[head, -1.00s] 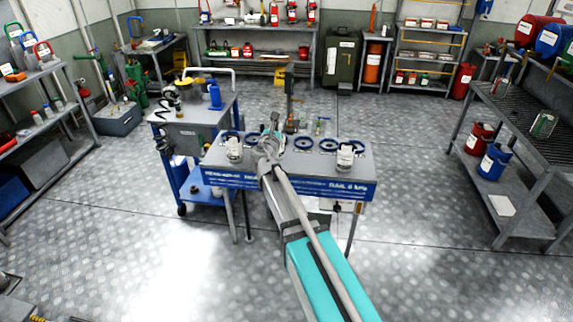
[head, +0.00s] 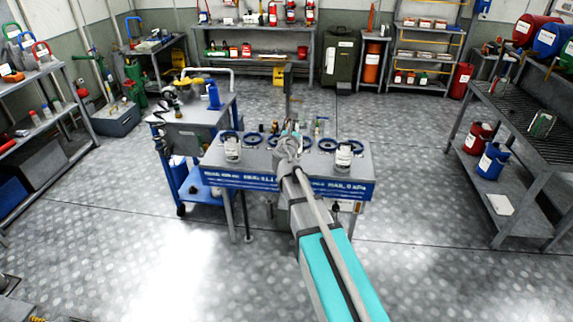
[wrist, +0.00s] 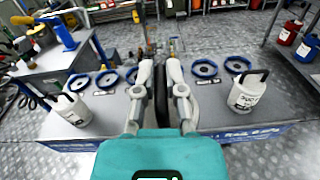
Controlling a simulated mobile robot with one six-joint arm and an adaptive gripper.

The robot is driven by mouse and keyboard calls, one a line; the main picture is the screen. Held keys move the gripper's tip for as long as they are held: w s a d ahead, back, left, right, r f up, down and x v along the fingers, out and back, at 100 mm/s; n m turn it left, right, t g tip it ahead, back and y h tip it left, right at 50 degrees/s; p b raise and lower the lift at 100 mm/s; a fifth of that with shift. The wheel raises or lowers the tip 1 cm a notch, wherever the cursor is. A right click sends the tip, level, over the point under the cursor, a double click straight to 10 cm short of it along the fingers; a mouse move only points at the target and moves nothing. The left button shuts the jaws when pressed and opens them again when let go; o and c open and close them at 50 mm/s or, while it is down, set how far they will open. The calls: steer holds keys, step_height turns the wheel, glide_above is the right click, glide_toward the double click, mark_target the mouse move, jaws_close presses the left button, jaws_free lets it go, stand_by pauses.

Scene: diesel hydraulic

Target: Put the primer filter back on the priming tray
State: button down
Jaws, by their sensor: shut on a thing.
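My gripper (wrist: 160,75) is shut on a dark, narrow thing (wrist: 160,98), seen almost edge-on between the fingers. It is probably the primer filter; most of it is hidden, and its label does not show. In the head view my gripper (head: 288,140) is over the middle of the grey priming tray (head: 262,160), which has a blue front edge. Blue rings (wrist: 204,68) lie in a row on the tray to both sides of the gripper. Whether the held thing touches the tray cannot be told.
White canisters with dark handles stand on the tray at left (wrist: 72,108) and right (wrist: 245,94). Small bottles (head: 318,127) stand along its back edge. A blue-framed cart (head: 190,118) adjoins at left. Open floor (head: 410,150) lies to the right.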

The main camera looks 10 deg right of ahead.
steer(key=w+f+b, duration=0.9)
steer(key=w, duration=0.4)
steer(key=shift+d, duration=0.1)
stand_by(0.3)
steer(key=shift+w, duration=0.1)
steer(key=shift+w+f+b, duration=0.2)
steer(key=shift+f+b, duration=0.85)
steer(key=shift+w+f+b, duration=0.2)
steer(key=shift+f+b, duration=0.8)
